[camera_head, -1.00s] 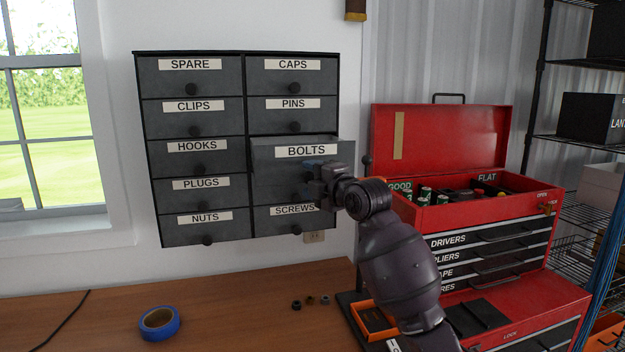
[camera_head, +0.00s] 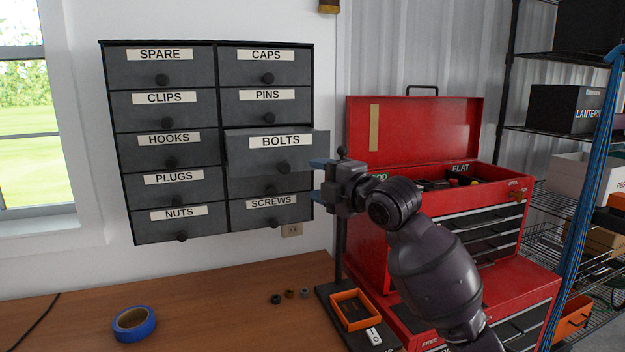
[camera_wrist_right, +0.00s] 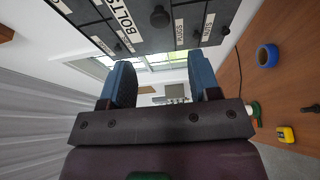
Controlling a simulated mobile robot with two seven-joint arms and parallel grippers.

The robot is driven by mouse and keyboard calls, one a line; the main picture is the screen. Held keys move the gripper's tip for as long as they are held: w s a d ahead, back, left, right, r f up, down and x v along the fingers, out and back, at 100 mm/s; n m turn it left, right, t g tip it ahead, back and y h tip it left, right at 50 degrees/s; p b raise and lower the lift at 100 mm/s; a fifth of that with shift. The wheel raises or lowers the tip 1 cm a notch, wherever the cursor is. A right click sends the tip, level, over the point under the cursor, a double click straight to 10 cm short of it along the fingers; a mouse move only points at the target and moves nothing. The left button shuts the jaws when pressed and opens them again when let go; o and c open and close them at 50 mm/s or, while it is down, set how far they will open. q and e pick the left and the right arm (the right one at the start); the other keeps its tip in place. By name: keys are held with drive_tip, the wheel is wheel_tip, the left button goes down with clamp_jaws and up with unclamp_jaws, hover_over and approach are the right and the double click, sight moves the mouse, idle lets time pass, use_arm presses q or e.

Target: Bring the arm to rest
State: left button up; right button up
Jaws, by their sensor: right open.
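My right arm (camera_head: 435,270) reaches up from the lower right in the head view. Its gripper (camera_head: 318,178) is open and empty, just right of the drawer cabinet (camera_head: 180,241). The BOLTS drawer (camera_head: 300,160) sticks out from the cabinet, and its knob (camera_head: 283,168) is free of the fingers. In the right wrist view the two blue fingers (camera_wrist_right: 160,85) stand wide apart with nothing between them. The cabinet also shows there, at the top (camera_wrist_right: 145,35). My left gripper is in neither view.
A red toolbox (camera_head: 410,135) with its lid up stands behind the right arm. Wire shelving (camera_head: 540,210) stands at the right. The bench's middle is mostly clear.

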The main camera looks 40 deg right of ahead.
idle(0.5)
drive_tip(key=s+a+f+m+g+h, duration=0.1)
drive_tip(key=s+a+f+m+g, duration=0.2)
drive_tip(key=f, duration=0.6)
drive_tip(key=s+f+m+g, duration=0.2)
drive_tip(key=s+f+m, duration=0.15)
drive_tip(key=f, duration=0.55)
drive_tip(key=s+a+f+m+g+h, duration=0.1)
drive_tip(key=s+a+f+m+g, duration=0.2)
drive_tip(key=f, duration=0.6)
drive_tip(key=s+a+f+m+g, duration=0.3)
drive_tip(key=s+f+m, duration=0.3)
drive_tip(key=s, duration=0.5)
drive_tip(key=s+a+f+m+g, duration=0.35)
drive_tip(key=s+f, duration=0.35)
drive_tip(key=s, duration=0.5)
drive_tip(key=w+d+f+t, duration=0.1)
drive_tip(key=w+f+t, duration=0.7)
drive_tip(key=f, duration=0.2)
drive_tip(key=shift+w+f+n, duration=0.15)
drive_tip(key=shift+f+n, duration=0.15)
drive_tip(key=shift+n, duration=0.1)
